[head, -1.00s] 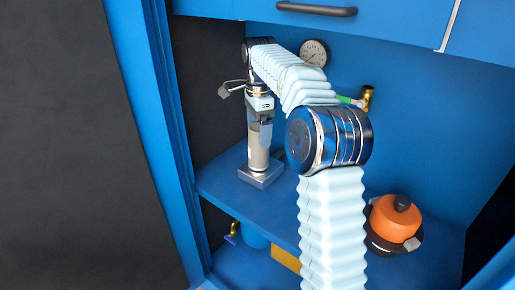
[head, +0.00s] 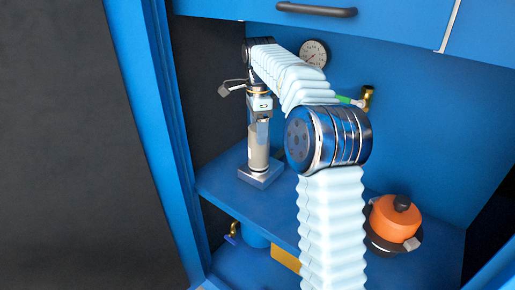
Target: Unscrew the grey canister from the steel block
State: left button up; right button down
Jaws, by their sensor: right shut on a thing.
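The grey canister (head: 258,152) stands upright on the steel block (head: 262,175), which sits on the blue shelf at the left. My right arm reaches in from the front and bends over so that its hand points down above the canister. My right gripper (head: 262,133) is shut on the upper part of the canister, and its fingers hide part of it. The canister's lower end meets the block, and I cannot tell how far the thread is turned. My left gripper is not in view.
A pressure gauge (head: 314,53) and a brass valve (head: 367,97) with a green handle are on the back wall. An orange and black pot-like object (head: 394,220) is on the right.

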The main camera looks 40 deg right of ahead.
jog(key=n, duration=0.7)
jog(key=shift+n, duration=0.3)
jog(key=shift+r, duration=3.15)
